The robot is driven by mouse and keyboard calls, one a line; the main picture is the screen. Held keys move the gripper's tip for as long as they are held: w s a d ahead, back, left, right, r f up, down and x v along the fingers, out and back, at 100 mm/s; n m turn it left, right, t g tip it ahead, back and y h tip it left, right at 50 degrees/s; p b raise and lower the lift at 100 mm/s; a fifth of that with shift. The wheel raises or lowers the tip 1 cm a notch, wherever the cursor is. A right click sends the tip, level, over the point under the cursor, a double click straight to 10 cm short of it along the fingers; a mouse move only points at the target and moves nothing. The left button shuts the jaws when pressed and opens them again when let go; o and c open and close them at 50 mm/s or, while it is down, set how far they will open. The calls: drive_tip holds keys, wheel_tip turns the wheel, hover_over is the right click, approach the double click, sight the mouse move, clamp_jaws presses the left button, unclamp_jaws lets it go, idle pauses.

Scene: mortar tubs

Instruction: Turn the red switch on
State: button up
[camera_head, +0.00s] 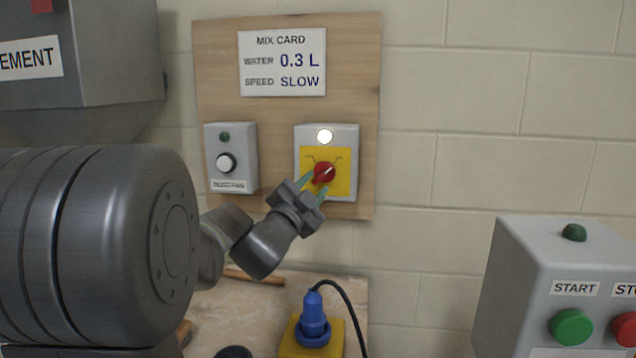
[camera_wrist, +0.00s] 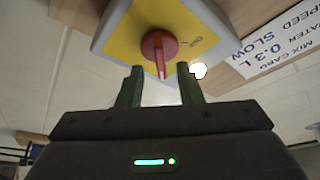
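The red switch (camera_head: 325,172) is a round knob on a yellow plate of a grey box (camera_head: 353,135) on the wooden board. In the head view its pale pointer line slants to the upper right, towards the right-hand mark. The lamp (camera_head: 324,136) above it glows white. My gripper (camera_head: 314,187) is at the knob's lower left, fingers apart. In the wrist view the red switch (camera_wrist: 155,46) is just ahead of the gripper (camera_wrist: 161,77). The knob's grip bar reaches towards the gap between the fingertips, with visible space on both sides.
A second grey box with a white button (camera_head: 226,162) is left on the board. A mix card (camera_head: 282,62) hangs above. Below is a bench with a blue plug (camera_head: 312,318) and black cable. A start/stop box (camera_head: 562,285) stands right; a hopper (camera_head: 110,60) is upper left.

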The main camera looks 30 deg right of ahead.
sight(321, 178)
drive_tip(key=v, duration=1)
drive_tip(key=shift+s+a, duration=0.2)
drive_tip(key=shift+a, duration=0.05)
drive_tip(key=shift+d+f, duration=0.1)
drive_tip(key=x, duration=1.3)
drive_tip(key=shift+w+d, duration=0.25)
drive_tip(key=shift+d, duration=0.05)
drive_tip(key=shift+s+a, duration=0.1)
drive_tip(key=shift+a, duration=0.05)
